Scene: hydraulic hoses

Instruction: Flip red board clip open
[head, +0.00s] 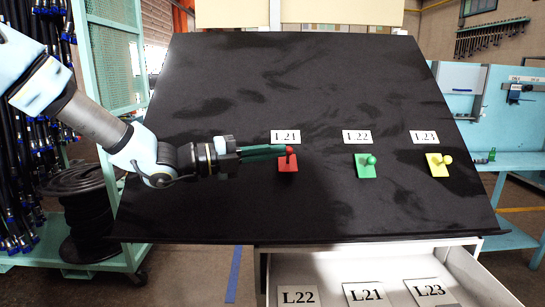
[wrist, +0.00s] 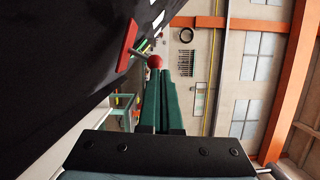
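The red board clip (head: 288,163) is on the black board, under the label L21. It has a red plate and a short stem ending in a red ball knob. In the wrist view its plate (wrist: 127,46) is at upper left and its red ball (wrist: 155,61) is at the tips of my green fingers. My gripper (wrist: 163,72) has its two fingers close together, with nothing seen between them. In the head view my gripper (head: 283,151) reaches in from the left, its tips at the ball. I cannot tell whether they touch it.
A green clip (head: 366,166) under L22 and a yellow clip (head: 438,164) under L23 are to the right on the black board (head: 290,90). An open drawer (head: 330,268) with label plates is below the board. Hoses on a rack (head: 52,120) are at left.

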